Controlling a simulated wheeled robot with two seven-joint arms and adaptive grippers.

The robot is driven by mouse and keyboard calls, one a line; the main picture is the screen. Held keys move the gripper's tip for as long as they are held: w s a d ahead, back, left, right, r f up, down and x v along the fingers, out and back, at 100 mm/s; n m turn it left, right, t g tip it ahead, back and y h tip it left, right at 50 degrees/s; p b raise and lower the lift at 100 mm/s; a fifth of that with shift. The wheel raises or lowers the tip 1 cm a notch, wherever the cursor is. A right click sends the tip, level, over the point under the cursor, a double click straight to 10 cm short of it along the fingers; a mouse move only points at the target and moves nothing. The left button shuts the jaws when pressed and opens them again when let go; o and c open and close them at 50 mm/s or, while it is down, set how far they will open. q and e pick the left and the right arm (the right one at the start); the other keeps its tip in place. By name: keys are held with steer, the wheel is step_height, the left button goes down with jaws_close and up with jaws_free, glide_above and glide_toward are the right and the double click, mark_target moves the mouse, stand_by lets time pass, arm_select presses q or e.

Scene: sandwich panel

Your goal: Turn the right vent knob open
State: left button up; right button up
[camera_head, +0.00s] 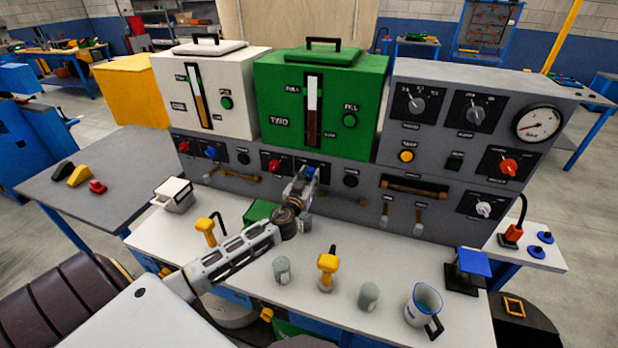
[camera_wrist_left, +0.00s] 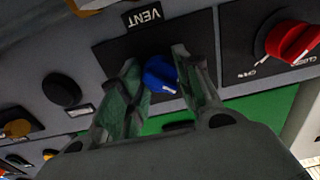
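The right vent knob (camera_head: 311,173) is blue and sits on a black plate on the lower grey panel, below the green tank. In the left wrist view the blue knob (camera_wrist_left: 160,73) shows between the fingers, near a VENT label (camera_wrist_left: 143,17) that appears upside down. A small white mark on the knob faces the lower right of that view. My left gripper (camera_head: 299,184) is at the knob in the head view. Its fingers (camera_wrist_left: 158,82) stand apart, one on each side of the knob; firm contact cannot be made out. My right gripper is not in view.
A red knob (camera_wrist_left: 292,41) is beside the vent plate, and a black round knob (camera_wrist_left: 61,90) is on the other side. Another blue knob (camera_head: 211,152) is under the white tank. Yellow-handled tools (camera_head: 327,268), cups and a jug (camera_head: 424,303) stand on the white bench below.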

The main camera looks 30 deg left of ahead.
arm_select(q)
steer(key=c, duration=0.4)
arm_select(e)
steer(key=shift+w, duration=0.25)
